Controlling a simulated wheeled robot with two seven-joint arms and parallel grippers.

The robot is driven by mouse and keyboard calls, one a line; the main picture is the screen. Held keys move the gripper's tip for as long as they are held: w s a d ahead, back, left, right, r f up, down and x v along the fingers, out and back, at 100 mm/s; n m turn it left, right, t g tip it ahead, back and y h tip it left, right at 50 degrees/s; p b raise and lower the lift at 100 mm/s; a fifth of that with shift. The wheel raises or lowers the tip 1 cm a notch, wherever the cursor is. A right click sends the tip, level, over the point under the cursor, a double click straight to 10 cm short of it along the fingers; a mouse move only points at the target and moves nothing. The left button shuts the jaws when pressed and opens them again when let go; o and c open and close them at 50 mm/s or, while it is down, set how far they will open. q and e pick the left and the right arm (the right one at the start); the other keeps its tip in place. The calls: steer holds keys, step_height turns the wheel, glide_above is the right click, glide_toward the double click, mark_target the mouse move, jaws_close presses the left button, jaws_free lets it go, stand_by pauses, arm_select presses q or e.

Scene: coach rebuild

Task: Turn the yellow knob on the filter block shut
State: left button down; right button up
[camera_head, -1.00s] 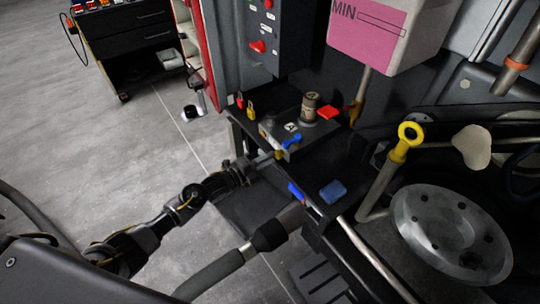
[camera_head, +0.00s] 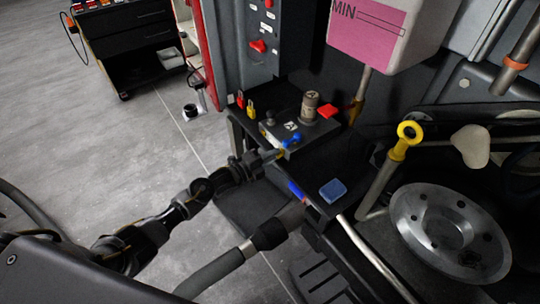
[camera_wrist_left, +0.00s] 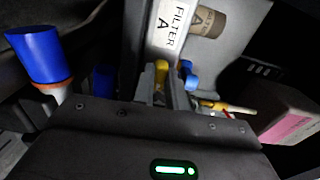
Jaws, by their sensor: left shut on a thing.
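The filter block (camera_head: 310,131) is a grey block with an "A" label on the dark shelf. In the left wrist view its white "FILTER A" label (camera_wrist_left: 169,28) is close ahead. The small yellow knob (camera_wrist_left: 159,68) is at the block's near end, beside a blue knob (camera_wrist_left: 189,70). My left gripper (camera_head: 277,155) reaches the block's near end from the left. In the wrist view its two fingers (camera_wrist_left: 161,84) are closed around the yellow knob, which is partly hidden between them. The knob's exact angle cannot be told. My right gripper is not in view.
A tan cylinder (camera_head: 310,104) stands on the block. A red padlock (camera_head: 240,99) and a yellow padlock (camera_head: 250,108) are behind it to the left. A blue sponge-like piece (camera_head: 333,191) lies on the front shelf. A pink-filled tank (camera_head: 368,33) hangs above right.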

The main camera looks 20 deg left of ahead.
arm_select(q)
steer(key=shift+w+d+r+n+p, duration=0.1)
steer(key=shift+n+p, duration=0.35)
steer(key=shift+n, duration=2.5)
steer(key=shift+d+r+n+p, duration=0.15)
steer(key=shift+n+p, duration=0.25)
steer(key=shift+n, duration=2.5)
steer(key=shift+w+r+n+p, duration=0.1)
steer(key=shift+n+p, duration=0.35)
steer(key=shift+n, duration=2.5)
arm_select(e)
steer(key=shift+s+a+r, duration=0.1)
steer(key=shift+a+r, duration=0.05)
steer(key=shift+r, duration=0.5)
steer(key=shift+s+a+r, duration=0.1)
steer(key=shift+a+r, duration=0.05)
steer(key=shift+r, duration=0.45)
arm_select(q)
steer(key=c, duration=1.7)
jaws_free()
steer(key=shift+s+f, duration=0.1)
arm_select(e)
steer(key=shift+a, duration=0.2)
arm_select(q)
steer(key=shift+f, duration=0.15)
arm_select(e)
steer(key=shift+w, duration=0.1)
